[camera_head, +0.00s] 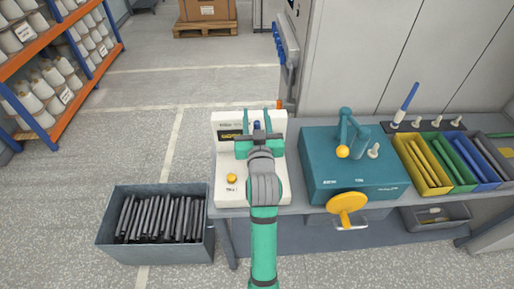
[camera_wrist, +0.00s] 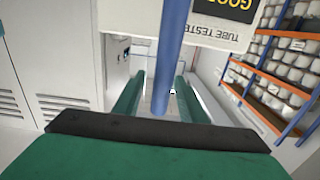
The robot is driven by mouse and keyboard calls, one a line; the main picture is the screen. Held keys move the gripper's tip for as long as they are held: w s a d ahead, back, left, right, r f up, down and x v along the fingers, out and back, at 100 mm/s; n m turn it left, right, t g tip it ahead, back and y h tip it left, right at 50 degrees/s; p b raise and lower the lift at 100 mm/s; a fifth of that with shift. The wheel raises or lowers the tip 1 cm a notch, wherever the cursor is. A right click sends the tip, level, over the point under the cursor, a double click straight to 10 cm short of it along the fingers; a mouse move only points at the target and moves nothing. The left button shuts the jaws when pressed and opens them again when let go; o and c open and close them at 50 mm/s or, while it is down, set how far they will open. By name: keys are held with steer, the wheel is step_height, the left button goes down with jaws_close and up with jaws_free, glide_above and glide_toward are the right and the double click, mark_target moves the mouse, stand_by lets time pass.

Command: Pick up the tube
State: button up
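A blue tube (camera_wrist: 172,50) stands upright in front of the white tube tester (camera_wrist: 215,28) in the wrist view. In the head view only a small blue part of it (camera_head: 257,126) shows above my gripper, at the tester (camera_head: 225,170). In the wrist view my gripper (camera_wrist: 160,95) has one finger on each side of the tube, with a gap visible on the left. Whether the right finger touches the tube cannot be told.
A grey bin (camera_head: 106,235) of dark tubes is at left. A teal machine (camera_head: 315,185) with a yellow handwheel (camera_head: 346,204) stands right of the tester. Beyond are a peg rack (camera_head: 390,127) holding another blue tube (camera_head: 409,97) and coloured trays (camera_head: 432,190) of tubes.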

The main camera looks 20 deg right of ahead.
jaws_close()
